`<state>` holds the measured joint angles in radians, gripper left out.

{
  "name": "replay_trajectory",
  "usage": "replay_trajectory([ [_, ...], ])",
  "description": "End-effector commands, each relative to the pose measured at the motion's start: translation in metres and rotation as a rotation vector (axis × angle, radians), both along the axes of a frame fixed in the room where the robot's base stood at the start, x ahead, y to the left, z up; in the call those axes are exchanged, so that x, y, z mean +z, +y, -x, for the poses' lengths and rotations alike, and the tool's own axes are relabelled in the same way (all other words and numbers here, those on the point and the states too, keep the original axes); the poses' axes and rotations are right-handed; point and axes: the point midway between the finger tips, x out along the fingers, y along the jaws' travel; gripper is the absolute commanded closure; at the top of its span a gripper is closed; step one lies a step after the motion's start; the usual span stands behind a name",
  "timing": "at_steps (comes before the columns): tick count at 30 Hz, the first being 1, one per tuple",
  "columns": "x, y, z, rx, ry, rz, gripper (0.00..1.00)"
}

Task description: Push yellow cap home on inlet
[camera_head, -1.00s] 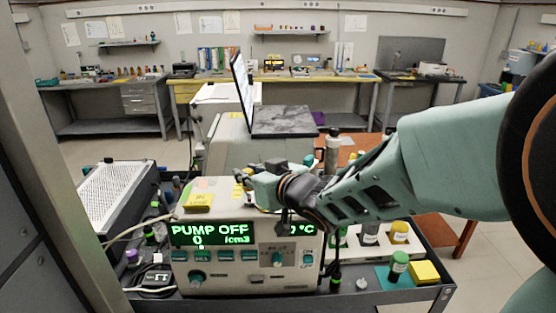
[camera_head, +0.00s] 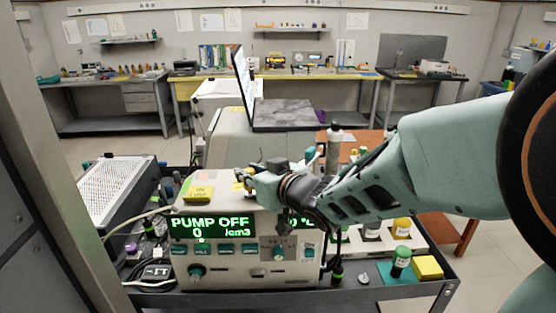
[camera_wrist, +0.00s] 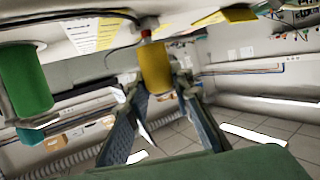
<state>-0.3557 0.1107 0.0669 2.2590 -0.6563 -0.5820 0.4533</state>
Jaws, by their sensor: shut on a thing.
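My gripper (camera_head: 246,178) is over the top of the white instrument (camera_head: 225,232), whose green display reads PUMP OFF and 0 /cm3. In the wrist view, my gripper (camera_wrist: 160,104) has its two fingers closed around a yellow cap (camera_wrist: 154,68). A narrow grey fitting with a red band (camera_wrist: 147,32), perhaps the inlet, lies right at the cap's end. I cannot tell whether the cap touches it or how far it sits on it. In the head view my gripper largely hides this spot.
A green cylinder (camera_wrist: 26,80) is beside the gripper in the wrist view. A yellow note (camera_head: 198,193) lies on the instrument. A laptop (camera_head: 285,118) stands behind it. Capped bottles (camera_head: 401,230), a green-capped vial (camera_head: 400,262) and a yellow block (camera_head: 427,267) are at the right.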

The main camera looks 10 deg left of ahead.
Motion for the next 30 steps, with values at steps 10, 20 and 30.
replay_trajectory([
  [10, -0.014, -0.001, 0.001, -0.001, 0.005, 0.004, 1.00],
  [20, -0.016, -0.001, 0.001, 0.000, 0.005, 0.004, 0.62],
  [30, -0.015, 0.000, 0.001, 0.000, 0.004, 0.004, 0.59],
])
